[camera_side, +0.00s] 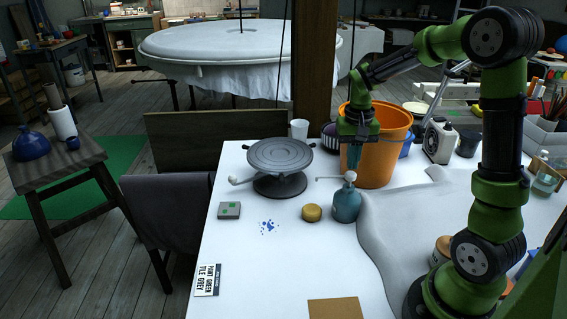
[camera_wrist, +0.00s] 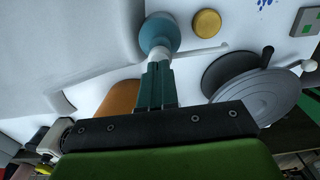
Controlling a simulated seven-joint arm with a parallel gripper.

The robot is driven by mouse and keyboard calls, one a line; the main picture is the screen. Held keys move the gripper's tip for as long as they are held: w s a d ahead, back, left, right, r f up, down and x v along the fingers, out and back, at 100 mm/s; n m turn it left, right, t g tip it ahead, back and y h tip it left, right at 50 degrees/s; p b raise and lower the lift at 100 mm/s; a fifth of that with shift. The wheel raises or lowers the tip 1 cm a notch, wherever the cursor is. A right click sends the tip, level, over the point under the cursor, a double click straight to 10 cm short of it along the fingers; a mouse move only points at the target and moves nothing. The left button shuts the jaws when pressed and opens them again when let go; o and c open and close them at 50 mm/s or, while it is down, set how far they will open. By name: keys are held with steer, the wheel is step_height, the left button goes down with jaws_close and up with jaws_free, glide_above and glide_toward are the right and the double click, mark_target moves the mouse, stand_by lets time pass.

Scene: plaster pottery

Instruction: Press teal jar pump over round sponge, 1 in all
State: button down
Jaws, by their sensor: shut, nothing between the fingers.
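The teal jar (camera_side: 346,205) stands upright on the white table, with a white pump head and a long spout pointing left. In the wrist view the jar (camera_wrist: 158,32) is just beyond the fingertips and its spout reaches to the right. The round sponge (camera_side: 312,213) is a yellow-brown disc on the table, left of the jar and near the spout's end; it also shows in the wrist view (camera_wrist: 207,22). My gripper (camera_side: 353,168) is shut and empty, pointing down directly over the pump head. I cannot tell whether the fingertips touch the pump head.
A grey turntable (camera_side: 279,157) stands behind and left of the sponge. An orange bucket (camera_side: 384,150) is close behind my gripper. Grey cloth (camera_side: 400,225) lies right of the jar. A small grey box (camera_side: 229,210) and blue splatters lie left. The front table is mostly clear.

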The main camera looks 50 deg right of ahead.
mark_target(351, 173)
stand_by(0.4)
steer(key=shift+f, duration=1.5)
steer(key=shift+r, duration=1.5)
steer(key=shift+r, duration=3)
steer(key=shift+w, duration=0.1)
steer(key=s+a+r+n+t, duration=0.1)
steer(key=s+a+t, duration=0.1)
steer(key=a, duration=0.4)
steer(key=s+a+r+n+t+y, duration=0.1)
steer(key=s+a+r+n+t, duration=0.1)
steer(key=s+a, duration=0.2)
steer(key=s+a+r+n+t+y, duration=0.1)
steer(key=s+a+n+t, duration=0.1)
steer(key=a, duration=0.6)
steer(key=shift+s+a+r+t, duration=0.3)
steer(key=shift+s+t, duration=0.3)
steer(key=shift+s, duration=0.45)
